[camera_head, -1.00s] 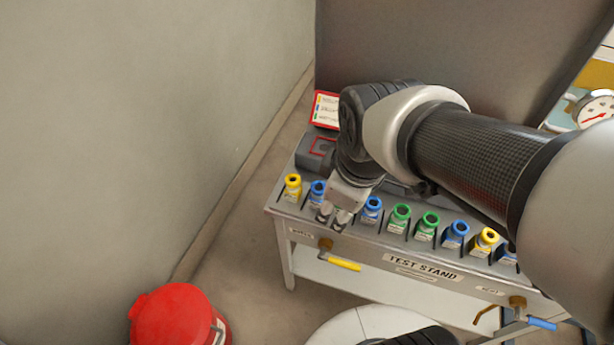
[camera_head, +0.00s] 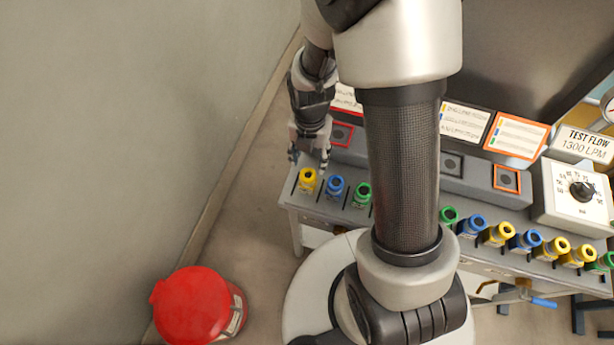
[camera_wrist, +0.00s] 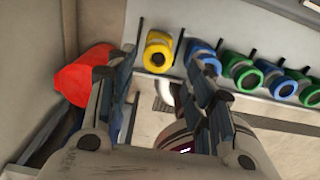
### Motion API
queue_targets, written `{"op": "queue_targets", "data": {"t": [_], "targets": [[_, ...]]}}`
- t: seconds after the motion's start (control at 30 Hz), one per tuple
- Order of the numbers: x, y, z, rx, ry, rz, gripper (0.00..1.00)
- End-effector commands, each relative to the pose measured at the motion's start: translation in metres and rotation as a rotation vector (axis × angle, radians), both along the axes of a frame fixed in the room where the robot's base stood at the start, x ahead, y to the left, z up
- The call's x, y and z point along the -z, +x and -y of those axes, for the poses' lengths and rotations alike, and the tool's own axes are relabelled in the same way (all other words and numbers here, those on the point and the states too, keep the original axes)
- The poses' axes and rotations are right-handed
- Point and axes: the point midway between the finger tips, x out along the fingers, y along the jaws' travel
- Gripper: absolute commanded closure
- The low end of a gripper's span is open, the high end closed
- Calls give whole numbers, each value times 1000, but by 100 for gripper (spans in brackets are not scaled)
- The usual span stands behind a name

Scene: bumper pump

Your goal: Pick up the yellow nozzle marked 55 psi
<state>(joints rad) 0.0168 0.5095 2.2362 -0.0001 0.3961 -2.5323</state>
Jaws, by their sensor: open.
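A yellow nozzle (camera_head: 307,182) stands upright at the left end of the row on the test stand (camera_head: 322,213). The wrist view shows this yellow nozzle (camera_wrist: 158,52) between and beyond my fingertips, nearer the left finger. My gripper (camera_head: 308,162) is open and empty, pointing down just behind and above that nozzle; its fingers also show in the wrist view (camera_wrist: 166,78). Further right in the row are other yellow nozzles (camera_head: 500,234), (camera_head: 555,248), (camera_head: 580,256). The markings are too small to read, so I cannot tell which is 55 psi.
A blue nozzle (camera_head: 335,187) and a green nozzle (camera_head: 361,194) stand close to the right of the left yellow one. My arm hides the row's middle. A red container (camera_head: 198,305) stands on the floor at lower left. A gauge box (camera_head: 578,190) is at right.

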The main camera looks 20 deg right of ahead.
Motion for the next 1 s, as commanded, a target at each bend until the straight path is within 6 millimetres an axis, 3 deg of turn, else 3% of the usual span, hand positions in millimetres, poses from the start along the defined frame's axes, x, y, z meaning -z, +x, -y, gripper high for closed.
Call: {"op": "queue_targets", "data": {"t": [0.1,0.3,0.57,0.9,1.0], "targets": [[31,-2,0,1,0,-5,52],[66,-1,0,1,0,-3,52],[79,-1,-1,2,1,-1,52],[125,-7,-5,3,0,-1,52],[128,-6,-5,3,-1,1,52]]}}
